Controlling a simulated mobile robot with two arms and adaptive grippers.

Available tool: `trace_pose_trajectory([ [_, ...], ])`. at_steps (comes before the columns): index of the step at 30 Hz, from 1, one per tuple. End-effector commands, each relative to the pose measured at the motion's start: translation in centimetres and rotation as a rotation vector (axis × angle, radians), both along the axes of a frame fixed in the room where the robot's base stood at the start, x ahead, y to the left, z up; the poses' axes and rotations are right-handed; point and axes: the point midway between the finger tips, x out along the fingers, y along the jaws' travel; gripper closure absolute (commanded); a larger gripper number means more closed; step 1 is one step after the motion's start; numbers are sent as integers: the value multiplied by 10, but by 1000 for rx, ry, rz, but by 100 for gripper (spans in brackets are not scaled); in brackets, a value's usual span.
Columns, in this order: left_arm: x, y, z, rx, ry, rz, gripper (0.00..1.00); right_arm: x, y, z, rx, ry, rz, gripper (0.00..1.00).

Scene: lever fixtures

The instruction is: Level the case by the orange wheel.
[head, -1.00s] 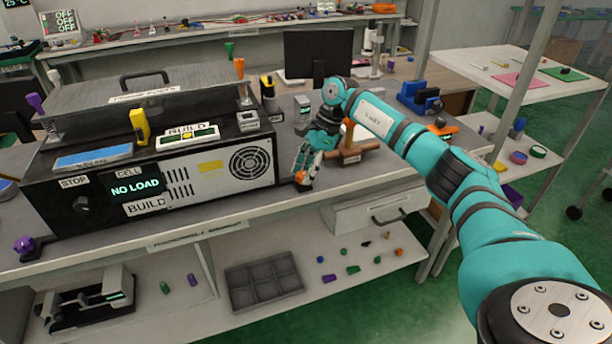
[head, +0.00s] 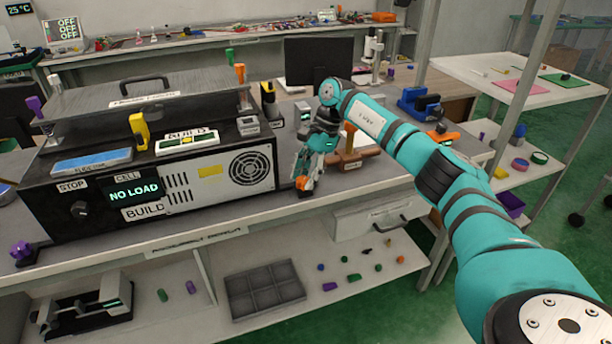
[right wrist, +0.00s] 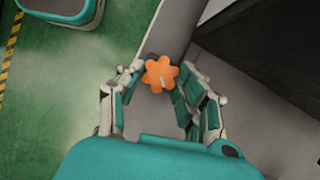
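The case (head: 225,185) is a long black box with a grille, a fan and a NO LOAD display, standing on the bench. A white level strip (head: 187,142) with a green window lies on its top. The orange wheel (head: 303,182) is at the case's front right corner, partly hidden by my right gripper (head: 306,172). In the right wrist view the knobbed orange wheel (right wrist: 160,74) lies between the two fingertips. The fingers stand apart on both sides of it; firm contact is not clear. My left gripper is not in view.
A purple wheel (head: 20,250) is at the case's front left. A wooden block with an upright handle (head: 345,160) stands right of my right gripper. The bench's front edge (head: 240,215) runs close by, with a drawer (head: 370,213) and a grey tray (head: 264,288) below.

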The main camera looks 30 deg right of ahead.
Motion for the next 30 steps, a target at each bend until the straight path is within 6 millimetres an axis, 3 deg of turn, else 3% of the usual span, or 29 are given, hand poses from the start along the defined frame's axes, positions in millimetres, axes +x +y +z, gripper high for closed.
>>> trace_pose_trajectory([
  [1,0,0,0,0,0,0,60,0,0,1,0,-1,-2,56],
  [4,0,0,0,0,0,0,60,0,0,0,1,-1,0,44],
  [14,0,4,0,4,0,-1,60,0,-1,4,1,0,0,44],
  [17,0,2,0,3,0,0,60,0,-6,14,1,-2,-2,44],
  [30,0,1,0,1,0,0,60,-2,-39,94,1,-2,-2,44],
])
